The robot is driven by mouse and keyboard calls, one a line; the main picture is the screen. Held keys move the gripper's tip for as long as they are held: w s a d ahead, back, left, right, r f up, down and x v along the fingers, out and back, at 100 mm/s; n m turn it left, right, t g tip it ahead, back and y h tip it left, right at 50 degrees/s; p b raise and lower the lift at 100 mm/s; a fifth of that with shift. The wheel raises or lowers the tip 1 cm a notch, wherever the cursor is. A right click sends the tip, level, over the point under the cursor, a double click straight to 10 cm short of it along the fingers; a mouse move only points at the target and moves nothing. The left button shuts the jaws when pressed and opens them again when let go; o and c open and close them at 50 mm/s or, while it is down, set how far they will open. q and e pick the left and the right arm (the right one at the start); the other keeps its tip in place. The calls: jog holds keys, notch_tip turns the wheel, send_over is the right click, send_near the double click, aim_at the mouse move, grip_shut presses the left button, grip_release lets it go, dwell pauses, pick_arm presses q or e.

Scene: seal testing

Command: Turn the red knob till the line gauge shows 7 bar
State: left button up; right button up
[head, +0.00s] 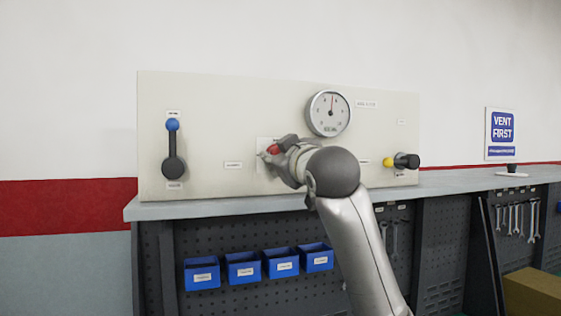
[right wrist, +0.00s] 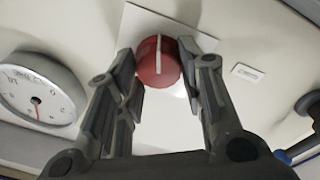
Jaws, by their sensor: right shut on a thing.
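The red knob (right wrist: 157,64) with a white pointer line sits on a pale plate on the panel, between the two fingers of my right gripper (right wrist: 160,72). In the head view the knob (head: 272,149) is partly hidden by my right gripper (head: 277,152), which is shut on it. The round line gauge (head: 329,113) is above and right of the knob; its red needle points about straight up. The gauge (right wrist: 38,90) also shows at the left of the right wrist view, tilted. Its numbers are too small to read surely. My left gripper is not in view.
On the panel (head: 215,110), a blue-tipped lever (head: 173,145) stands at the left and a yellow-tipped black handle (head: 402,161) at the right. Blue bins (head: 243,268) hang below the bench top (head: 220,208). A "VENT FIRST" sign (head: 502,133) stands at the right.

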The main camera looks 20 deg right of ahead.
jog(key=m, duration=0.4)
jog(key=m+b, duration=0.1)
jog(key=shift+a+f+m, duration=0.1)
jog(key=shift+f+m, duration=0.15)
jog(key=shift+m, duration=0.15)
jog(key=shift+w+m+g+h+b, duration=0.1)
jog(key=shift+m+g+h+b, duration=0.25)
jog(key=shift+m, duration=1.95)
jog(key=o, duration=1)
jog(key=shift+r, duration=0.15)
jog(key=shift+o, duration=0.2)
jog(key=shift+s+r, duration=0.1)
jog(key=shift+s, duration=0.1)
jog(key=s, duration=1.2)
jog(key=shift+w+f, duration=0.1)
jog(key=shift+f, duration=0.1)
